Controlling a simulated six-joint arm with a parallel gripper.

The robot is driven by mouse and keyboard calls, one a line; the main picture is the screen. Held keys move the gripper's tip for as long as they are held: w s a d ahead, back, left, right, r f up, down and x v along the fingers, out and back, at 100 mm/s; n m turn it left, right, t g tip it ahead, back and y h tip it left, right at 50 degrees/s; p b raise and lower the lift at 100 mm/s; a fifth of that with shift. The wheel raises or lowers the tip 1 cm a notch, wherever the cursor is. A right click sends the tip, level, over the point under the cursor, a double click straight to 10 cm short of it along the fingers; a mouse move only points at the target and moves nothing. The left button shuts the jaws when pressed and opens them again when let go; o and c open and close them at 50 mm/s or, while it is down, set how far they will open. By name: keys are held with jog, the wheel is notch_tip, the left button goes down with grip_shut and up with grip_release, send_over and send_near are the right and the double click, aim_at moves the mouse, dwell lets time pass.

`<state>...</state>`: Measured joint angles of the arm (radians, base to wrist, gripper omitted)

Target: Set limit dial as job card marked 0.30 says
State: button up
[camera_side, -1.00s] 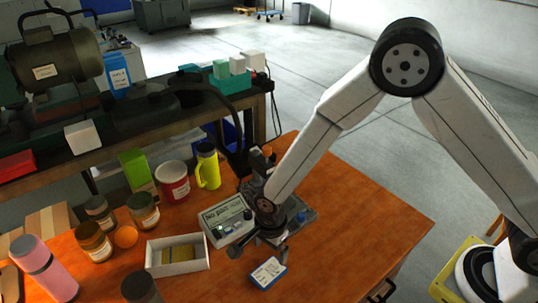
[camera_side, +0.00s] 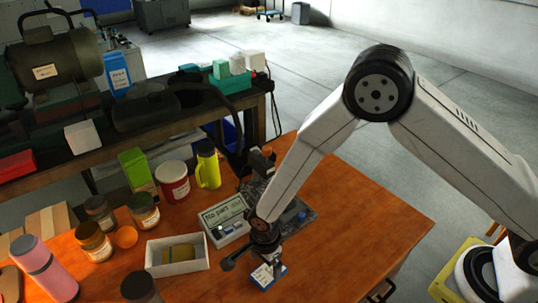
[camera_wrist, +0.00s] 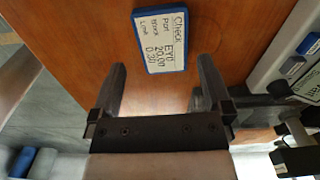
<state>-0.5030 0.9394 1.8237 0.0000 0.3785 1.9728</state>
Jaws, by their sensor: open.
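The job card (camera_wrist: 162,40) is white with a blue border and lies on the orange-brown table. In the wrist view its handwriting reads "Check", part, block 20.00 and a limit that looks like 0.30. It also shows in the side view (camera_side: 262,280), partly covered by my gripper. My gripper (camera_wrist: 160,78) is open and empty, with its fingers pointing toward the card. In the side view my gripper (camera_side: 268,266) is just above the card. A light display box (camera_side: 224,217) reading "No part" stands behind it; its edge and buttons show in the wrist view (camera_wrist: 268,48). I cannot pick out the limit dial.
A dark stand plate with a blue knob (camera_side: 302,216) lies behind my gripper. A white open box (camera_side: 160,270) holds a yellowish block. The table's right side is clear.

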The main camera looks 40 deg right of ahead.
aim_at(265, 274)
jog(key=shift+f, duration=0.15)
jog(key=shift+w+a+f, duration=0.1)
jog(key=shift+w+f, duration=0.05)
jog(key=shift+f, duration=2.3)
jog(key=c, duration=1)
jog(key=shift+r, duration=0.1)
